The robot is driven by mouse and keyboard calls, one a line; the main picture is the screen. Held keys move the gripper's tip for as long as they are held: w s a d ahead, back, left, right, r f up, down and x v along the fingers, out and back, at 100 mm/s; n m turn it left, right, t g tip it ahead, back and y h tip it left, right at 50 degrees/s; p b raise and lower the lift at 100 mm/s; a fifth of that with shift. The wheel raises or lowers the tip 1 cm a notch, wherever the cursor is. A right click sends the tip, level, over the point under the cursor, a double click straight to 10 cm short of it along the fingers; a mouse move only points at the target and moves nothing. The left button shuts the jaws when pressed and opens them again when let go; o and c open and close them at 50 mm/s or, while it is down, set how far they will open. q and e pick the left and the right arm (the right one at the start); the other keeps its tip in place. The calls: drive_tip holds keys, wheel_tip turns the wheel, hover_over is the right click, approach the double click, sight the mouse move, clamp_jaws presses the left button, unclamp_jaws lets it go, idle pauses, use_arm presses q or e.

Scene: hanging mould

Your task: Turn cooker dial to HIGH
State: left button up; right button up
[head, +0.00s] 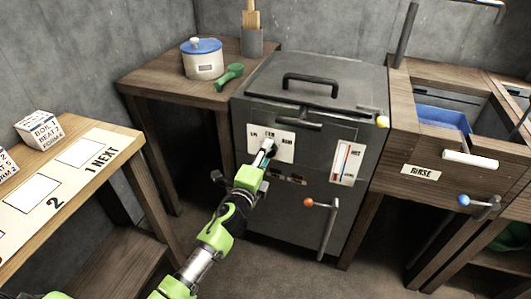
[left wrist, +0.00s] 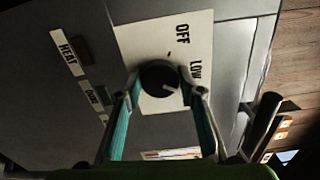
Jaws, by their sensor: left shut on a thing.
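The cooker (head: 300,190) is a dark grey box with a black lid handle. Its white dial plate (head: 290,147) is on the front, with small labels. In the left wrist view the plate (left wrist: 150,40) appears turned, with OFF and LOW readable; I cannot read HIGH there. The black round dial (left wrist: 155,74) sits between my left gripper's fingers (left wrist: 160,88), which are shut on it. Its short white mark points to the lower right in that view, a little past LOW. In the head view my left gripper (head: 266,153) covers most of the dial. My right gripper is not in view.
A rinse sink (head: 440,116) is at right.

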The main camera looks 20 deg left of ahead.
use_arm(q)
drive_tip(key=shift+m+p, duration=0.35)
drive_tip(key=shift+m, duration=2.45)
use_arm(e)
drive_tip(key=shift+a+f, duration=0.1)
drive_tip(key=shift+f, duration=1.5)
use_arm(q)
drive_tip(key=o, duration=1.1)
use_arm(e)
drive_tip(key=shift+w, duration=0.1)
use_arm(q)
drive_tip(key=shift+s, duration=0.1)
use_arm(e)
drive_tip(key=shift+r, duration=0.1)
use_arm(q)
drive_tip(key=s, duration=1.1)
drive_tip(key=shift+s+a, duration=0.15)
drive_tip(key=shift+s, duration=0.25)
